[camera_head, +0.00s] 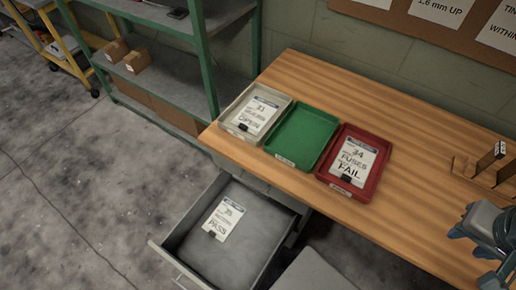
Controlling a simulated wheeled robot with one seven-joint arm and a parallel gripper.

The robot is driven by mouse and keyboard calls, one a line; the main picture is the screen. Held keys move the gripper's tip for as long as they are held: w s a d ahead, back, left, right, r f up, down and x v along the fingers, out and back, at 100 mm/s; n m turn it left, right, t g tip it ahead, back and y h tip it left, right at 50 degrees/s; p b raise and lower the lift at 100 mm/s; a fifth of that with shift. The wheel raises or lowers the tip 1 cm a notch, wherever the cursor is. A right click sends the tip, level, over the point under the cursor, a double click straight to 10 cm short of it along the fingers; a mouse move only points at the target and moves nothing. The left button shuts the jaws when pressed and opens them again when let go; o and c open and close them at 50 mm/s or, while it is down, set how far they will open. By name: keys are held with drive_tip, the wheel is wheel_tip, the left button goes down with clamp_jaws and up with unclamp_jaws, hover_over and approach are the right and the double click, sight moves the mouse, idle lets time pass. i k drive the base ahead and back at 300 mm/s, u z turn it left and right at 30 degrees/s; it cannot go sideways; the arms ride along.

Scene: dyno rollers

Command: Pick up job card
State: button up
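A white card (223,219), reading PASS with a dark clip at its bottom, lies in the open grey drawer (190,265) under the bench. Another card (257,116), reading 31 and OPEN, lies in the cream tray (283,99). A card (354,161), reading 34, FUSES and FAIL, lies in the red tray (366,193). The green tray (304,134) between them is empty. A small card-like piece with a blue top (499,150) stands in a brown holder (468,170) at the right. I cannot tell which is the job card.
The wooden bench (415,130) is clear between the red tray and the holder. A grey flat-topped object (312,272) is beside the drawer. A green shelf (200,60) stands left of the bench.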

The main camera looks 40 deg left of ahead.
sight(225, 217)
drive_tip(key=u, duration=2.55)
